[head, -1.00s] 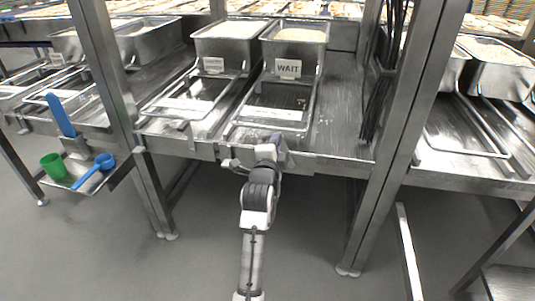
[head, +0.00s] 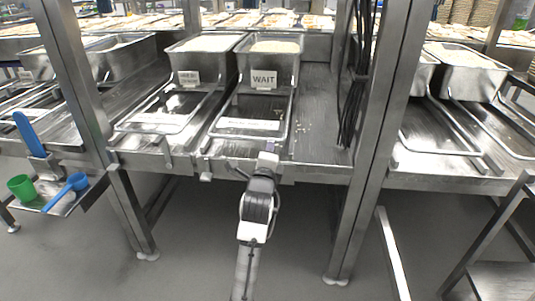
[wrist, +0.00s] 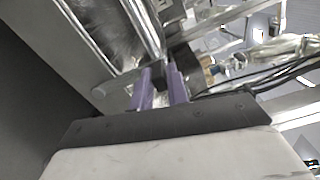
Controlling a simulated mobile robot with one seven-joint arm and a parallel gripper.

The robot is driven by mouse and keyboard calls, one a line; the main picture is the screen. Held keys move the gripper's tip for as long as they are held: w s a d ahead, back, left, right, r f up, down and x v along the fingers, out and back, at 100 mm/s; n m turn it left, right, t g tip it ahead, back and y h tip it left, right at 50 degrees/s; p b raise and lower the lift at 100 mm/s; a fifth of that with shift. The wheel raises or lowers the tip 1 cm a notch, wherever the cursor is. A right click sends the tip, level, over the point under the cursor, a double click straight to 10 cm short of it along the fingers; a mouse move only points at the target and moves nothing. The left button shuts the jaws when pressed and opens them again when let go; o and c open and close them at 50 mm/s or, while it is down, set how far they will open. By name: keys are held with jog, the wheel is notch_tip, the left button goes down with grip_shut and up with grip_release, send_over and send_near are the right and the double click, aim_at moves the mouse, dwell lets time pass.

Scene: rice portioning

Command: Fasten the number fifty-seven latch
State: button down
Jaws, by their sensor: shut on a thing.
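My gripper (head: 268,152) is at the front edge of the metal shelf, below the wire frame in front of the pan with the WAIT sign (head: 264,79). In the wrist view, its two purple fingers (wrist: 162,84) are close together, shut on a small metal part (wrist: 161,98) by the shelf edge. This part looks like a latch, but the fingers mostly hide it. I cannot read the number fifty-seven anywhere, nor tell whether the latch is fastened.
A second rice pan (head: 205,58) stands left of the WAIT pan. A side tray (head: 62,203) holds a green cup (head: 21,188) and a blue scoop (head: 70,186). Steel posts (head: 378,150) flank the bay. Dark cables (head: 357,85) hang at right. The floor below is clear.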

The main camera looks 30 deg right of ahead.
jog(key=shift+d+r, duration=0.1)
jog(key=shift+d, duration=0.05)
jog(key=c, duration=1.4)
grip_release()
jog(key=shift+o, duration=0.2)
jog(key=shift+s, duration=0.1)
